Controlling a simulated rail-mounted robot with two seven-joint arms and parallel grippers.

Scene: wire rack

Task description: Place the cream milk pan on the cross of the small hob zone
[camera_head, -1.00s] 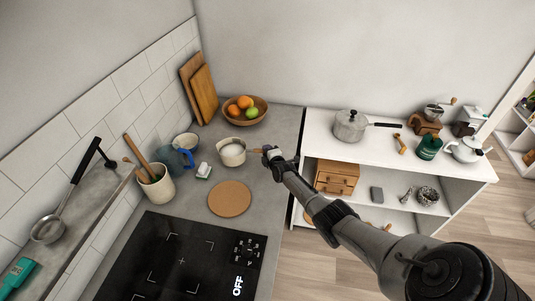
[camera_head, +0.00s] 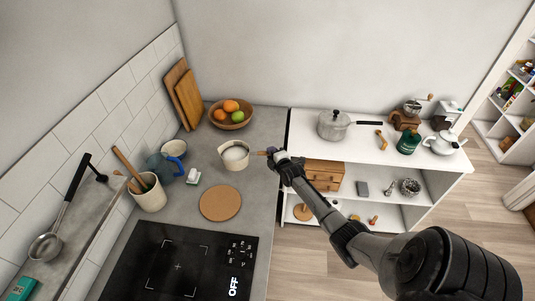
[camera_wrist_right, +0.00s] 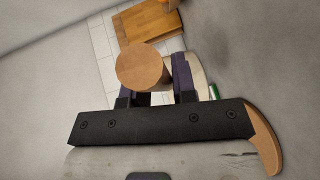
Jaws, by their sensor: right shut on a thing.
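The cream milk pan (camera_head: 234,163) is upright at the back of the counter, its handle pointing right. My right gripper (camera_head: 274,154) is shut on the wooden handle. In the right wrist view, the handle's round end (camera_wrist_right: 140,67) shows between the fingers and part of the pan (camera_wrist_right: 197,75) behind them. The pan looks slightly above the counter, but the gap is hard to see. The small hob zone's cross (camera_head: 178,267) is marked on the black hob (camera_head: 130,262) at front left, clear of objects. The hob display reads OFF. My left gripper is out of view.
A round cork mat (camera_head: 220,203) lies between pan and hob. A fruit bowl (camera_head: 230,124) stands behind the pan. A white shelf unit (camera_head: 365,153) is right.

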